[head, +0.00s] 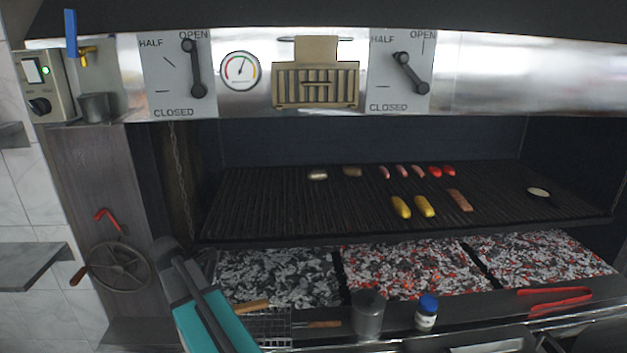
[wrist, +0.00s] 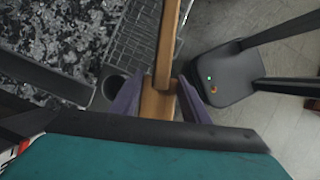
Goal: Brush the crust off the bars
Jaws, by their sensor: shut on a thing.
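In the wrist view my gripper (wrist: 160,98) is shut on a flat wooden handle (wrist: 168,45), which runs up out of the frame. I take it for the brush's handle; its bristles are not visible. In the head view a wooden handle (head: 252,306) shows beside my teal arm, and the arm hides my fingers. The dark grill bars (head: 290,210) lie across the middle of the head view, above the coal beds. I cannot make out crust on them.
Food lies on the bars, including yellow corn (head: 401,207) and sausages (head: 401,171); a small pan (head: 540,192) is at right. Glowing coals (head: 400,270) lie below. A wire basket (head: 270,328), metal cup (head: 368,315), blue-capped jar (head: 427,312) and red tongs (head: 555,299) line the front.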

